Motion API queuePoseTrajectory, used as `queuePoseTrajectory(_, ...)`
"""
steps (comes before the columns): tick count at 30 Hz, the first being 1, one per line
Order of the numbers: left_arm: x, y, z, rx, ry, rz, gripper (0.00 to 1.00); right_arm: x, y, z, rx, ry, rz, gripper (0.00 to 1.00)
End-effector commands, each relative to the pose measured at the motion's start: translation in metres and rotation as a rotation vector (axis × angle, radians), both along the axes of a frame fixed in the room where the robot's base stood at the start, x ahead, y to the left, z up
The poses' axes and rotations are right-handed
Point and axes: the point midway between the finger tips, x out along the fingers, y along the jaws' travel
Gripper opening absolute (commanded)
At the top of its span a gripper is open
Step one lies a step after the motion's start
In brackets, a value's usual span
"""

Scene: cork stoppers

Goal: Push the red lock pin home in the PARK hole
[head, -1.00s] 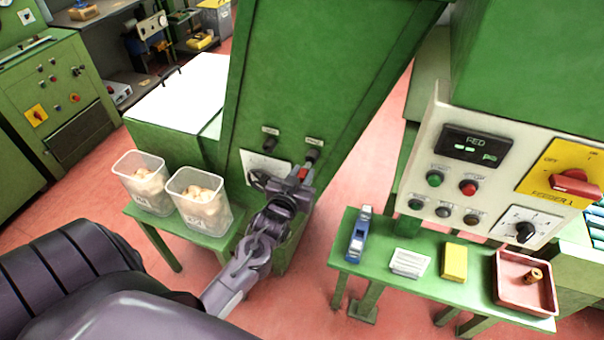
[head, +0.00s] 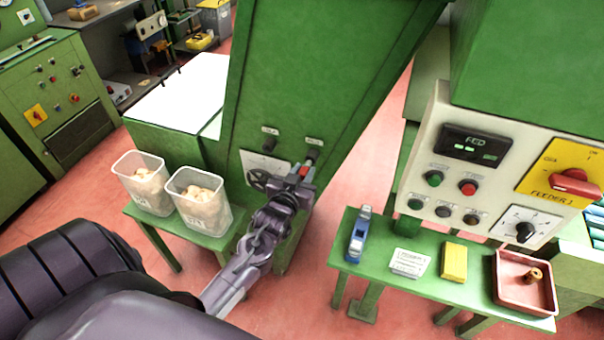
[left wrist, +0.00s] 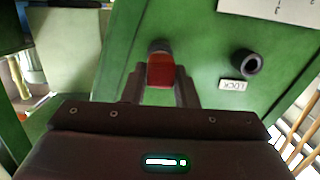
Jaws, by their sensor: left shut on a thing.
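My left gripper (head: 304,174) is shut on the red lock pin (head: 303,171), in front of the green machine panel. In the left wrist view the red pin (left wrist: 161,71) sits between the two dark fingers (left wrist: 160,88). Its far end meets or overlaps a dark round collar (left wrist: 158,46) on the panel; I cannot tell how deep it sits. In the head view the right-hand dark socket (head: 312,155) is just above the pin, under a small label too small to read. The other socket, empty (left wrist: 247,63), is beside the LOCK plate (left wrist: 233,86). My right gripper is out of view.
Two clear tubs of corks (head: 199,214) stand on a low green bench at left. A green table (head: 375,268) at right holds a blue tool, a card, a yellow block and a red tray (head: 507,296).

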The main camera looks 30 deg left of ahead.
Motion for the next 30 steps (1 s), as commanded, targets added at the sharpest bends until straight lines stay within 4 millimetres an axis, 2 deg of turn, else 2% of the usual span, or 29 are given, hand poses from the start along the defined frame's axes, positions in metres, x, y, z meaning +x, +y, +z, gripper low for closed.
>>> queuePoseTrajectory(30,0.0065,0.0017,0.0,0.0,0.0,0.0,0.03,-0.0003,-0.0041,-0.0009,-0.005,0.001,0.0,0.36)
